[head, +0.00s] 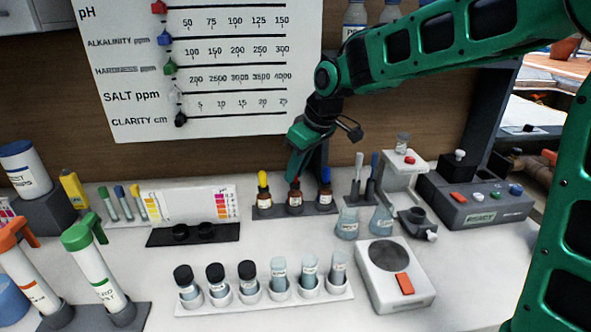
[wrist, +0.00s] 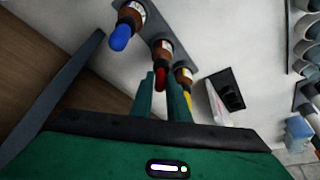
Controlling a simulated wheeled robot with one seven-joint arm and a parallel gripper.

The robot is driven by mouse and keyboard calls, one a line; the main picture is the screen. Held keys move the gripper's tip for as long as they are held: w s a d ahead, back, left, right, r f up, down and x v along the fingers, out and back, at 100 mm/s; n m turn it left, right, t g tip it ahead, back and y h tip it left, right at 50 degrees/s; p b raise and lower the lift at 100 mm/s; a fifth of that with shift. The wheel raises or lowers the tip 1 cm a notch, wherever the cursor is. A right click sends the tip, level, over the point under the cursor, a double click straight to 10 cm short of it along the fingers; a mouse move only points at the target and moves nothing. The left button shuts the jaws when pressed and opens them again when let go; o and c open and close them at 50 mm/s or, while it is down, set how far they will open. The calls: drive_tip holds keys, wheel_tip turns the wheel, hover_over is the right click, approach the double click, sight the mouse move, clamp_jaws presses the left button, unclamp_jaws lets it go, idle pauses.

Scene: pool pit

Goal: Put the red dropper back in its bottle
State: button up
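The red dropper's bulb (wrist: 160,80) shows between the two fingertips of my gripper (wrist: 161,88) in the wrist view. The narrow fingers stand close on both sides of it and appear shut on it. Its brown bottle (head: 295,199) stands in the middle of a dark rack, directly below my gripper (head: 295,176) in the head view. The red dropper is upright in line with the bottle's mouth and looks seated in it or very close to it. The fingers partly hide the bulb in the head view.
A yellow-topped bottle (head: 263,191) stands left of the red one, a blue-topped bottle (head: 325,188) right, both close. Flasks (head: 347,224) and a scale (head: 395,275) are to the right. A vial row (head: 262,291) stands in front; bare counter lies between.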

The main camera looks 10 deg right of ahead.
drive_tip(key=shift+f, duration=0.35)
drive_tip(key=o, duration=0.7)
drive_tip(key=shift+r, duration=0.1)
drive_tip(key=shift+r, duration=3.45)
